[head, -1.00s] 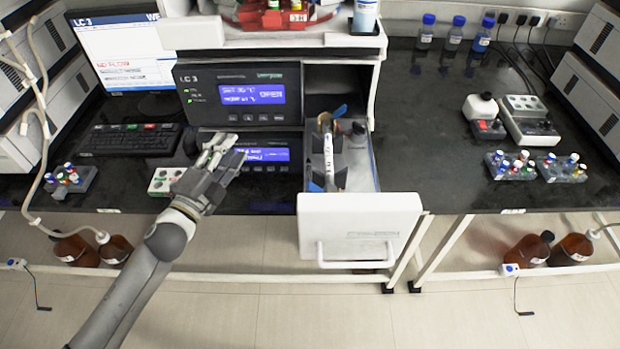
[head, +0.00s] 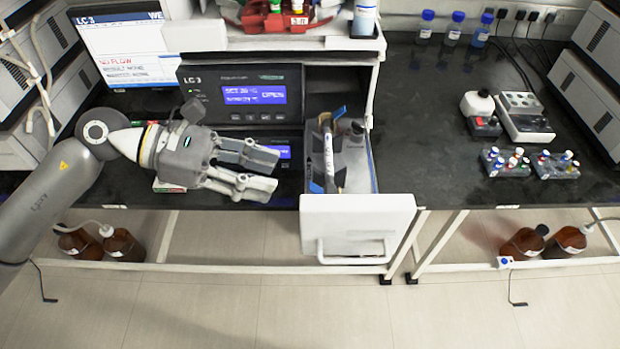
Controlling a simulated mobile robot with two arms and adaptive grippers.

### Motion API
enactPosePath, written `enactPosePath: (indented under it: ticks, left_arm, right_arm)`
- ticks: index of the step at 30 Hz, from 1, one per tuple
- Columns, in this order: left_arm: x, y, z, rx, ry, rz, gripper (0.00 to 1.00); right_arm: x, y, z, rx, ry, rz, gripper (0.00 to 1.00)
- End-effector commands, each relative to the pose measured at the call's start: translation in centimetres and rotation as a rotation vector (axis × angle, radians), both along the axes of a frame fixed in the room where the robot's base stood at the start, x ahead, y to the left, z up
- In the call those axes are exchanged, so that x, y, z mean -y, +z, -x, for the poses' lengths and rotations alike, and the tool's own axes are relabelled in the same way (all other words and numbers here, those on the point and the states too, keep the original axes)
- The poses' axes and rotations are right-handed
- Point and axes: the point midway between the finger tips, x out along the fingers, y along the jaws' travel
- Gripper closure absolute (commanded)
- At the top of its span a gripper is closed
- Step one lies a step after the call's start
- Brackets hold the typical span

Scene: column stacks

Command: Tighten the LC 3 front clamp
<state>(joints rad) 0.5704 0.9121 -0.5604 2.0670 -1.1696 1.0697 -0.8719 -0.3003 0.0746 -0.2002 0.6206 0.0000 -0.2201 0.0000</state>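The LC 3 stack's drawer (head: 357,218) is pulled out toward me. In it lies a slim white column (head: 328,155) lengthwise, with dark clamp parts beside it. A blue piece (head: 316,187) shows at the column's front end; I cannot tell how tight the front clamp is. My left gripper (head: 270,173) points right, just left of the drawer, with its two fingers apart and nothing between them. It is in front of the lower LC 3 unit and hides part of it. My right gripper is not in view.
The monitor (head: 125,50) shows NO FLOW in red. Vial racks (head: 506,163) and a white-topped device (head: 525,117) stand on the right bench. The bench right of the drawer is clear.

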Motion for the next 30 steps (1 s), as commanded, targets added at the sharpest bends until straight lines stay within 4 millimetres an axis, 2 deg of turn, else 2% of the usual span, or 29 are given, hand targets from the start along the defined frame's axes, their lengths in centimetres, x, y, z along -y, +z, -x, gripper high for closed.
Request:
enactPosePath:
  ticks: [1, 6, 13, 18, 26, 30]
  left_arm:
    - [1.0, 0.1, 0.1, -0.002, -0.005, 0.005, 0.61]
    - [4.1, -1.1, 0.1, -0.004, -0.003, 0.006, 0.61]
    - [7.2, -2.6, 0.0, -0.005, 0.001, 0.006, 0.61]
    - [8.0, -3.1, 0.0, -0.004, 0.002, 0.005, 0.61]
    - [8.1, -3.2, 0.0, -0.003, 0.002, 0.005, 0.61]
    - [8.1, -3.2, 0.0, -0.003, 0.002, 0.005, 0.79]
  right_arm:
    - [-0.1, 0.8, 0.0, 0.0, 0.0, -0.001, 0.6]
    - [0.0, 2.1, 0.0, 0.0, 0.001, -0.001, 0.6]
    - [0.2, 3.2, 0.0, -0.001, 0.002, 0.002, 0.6]
    - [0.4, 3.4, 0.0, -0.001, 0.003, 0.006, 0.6]
    - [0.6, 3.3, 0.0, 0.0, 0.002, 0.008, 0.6]
    - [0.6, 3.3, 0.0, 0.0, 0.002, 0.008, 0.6]
